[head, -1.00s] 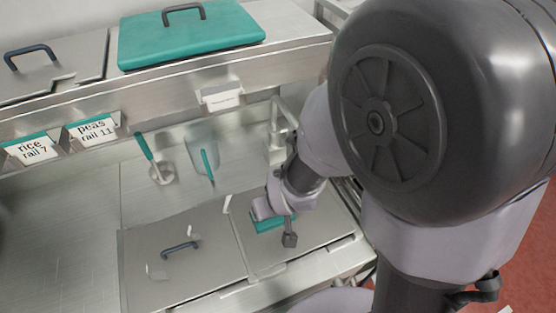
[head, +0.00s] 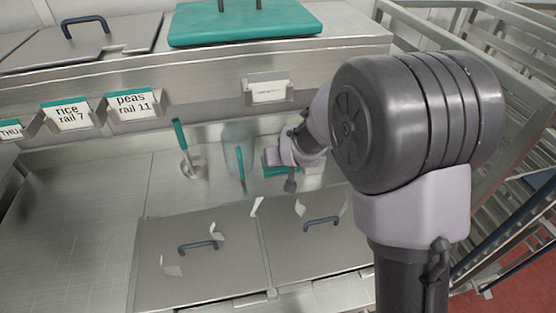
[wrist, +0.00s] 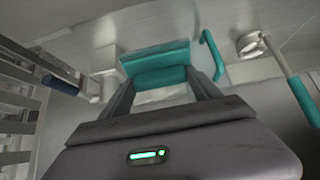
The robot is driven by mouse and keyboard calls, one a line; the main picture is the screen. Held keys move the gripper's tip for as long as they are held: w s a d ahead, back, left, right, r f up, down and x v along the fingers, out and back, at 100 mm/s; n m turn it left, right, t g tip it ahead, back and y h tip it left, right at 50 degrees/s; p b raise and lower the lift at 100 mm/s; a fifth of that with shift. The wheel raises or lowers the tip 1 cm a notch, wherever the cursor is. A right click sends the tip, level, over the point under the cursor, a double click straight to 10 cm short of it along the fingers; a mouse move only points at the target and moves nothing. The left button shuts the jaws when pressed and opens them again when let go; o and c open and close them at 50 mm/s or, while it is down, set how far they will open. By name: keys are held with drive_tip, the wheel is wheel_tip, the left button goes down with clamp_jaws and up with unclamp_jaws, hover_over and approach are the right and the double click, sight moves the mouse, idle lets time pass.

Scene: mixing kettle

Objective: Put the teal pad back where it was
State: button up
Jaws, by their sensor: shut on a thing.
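The teal pad (wrist: 158,60) is between the two fingers of my gripper (wrist: 162,82) in the wrist view. My gripper is shut on it. In the head view my gripper (head: 272,163) is at the back of the steel worktop, right of the teal-handled scraper (head: 241,165). A bit of the pad's teal shows beside the gripper there; my wrist hides the rest. I cannot tell whether the pad touches the surface behind it.
Two steel lids with dark handles, left (head: 197,245) and right (head: 321,222), lie in front. A teal-handled ladle (head: 182,140) stands left of the scraper. A large teal lid (head: 240,28) lies on the upper shelf. A wire rack (head: 510,190) stands at right.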

drive_tip(key=f+b, duration=0.1)
drive_tip(key=f, duration=0.2)
drive_tip(key=w+f+b, duration=0.1)
drive_tip(key=f+b, duration=0.1)
drive_tip(key=f, duration=0.1)
drive_tip(key=w+f+b, duration=0.1)
drive_tip(key=f+b, duration=0.1)
drive_tip(key=f, duration=0.1)
drive_tip(key=shift+a, duration=0.2)
drive_tip(key=shift+w+a+f, duration=0.1)
drive_tip(key=shift+w+f, duration=0.15)
drive_tip(key=shift+f, duration=0.05)
drive_tip(key=shift+w+r+g+p, duration=0.25)
drive_tip(key=shift+w+g+p, duration=0.35)
drive_tip(key=shift+g+p, duration=0.45)
drive_tip(key=shift+w+a+g+h, duration=0.15)
drive_tip(key=shift+w+g+h, duration=0.1)
drive_tip(key=shift+g+h, duration=0.25)
drive_tip(key=shift+f, duration=0.9)
drive_tip(key=shift+f+b, duration=0.1)
drive_tip(key=shift+b, duration=0.25)
drive_tip(key=o, duration=1.3)
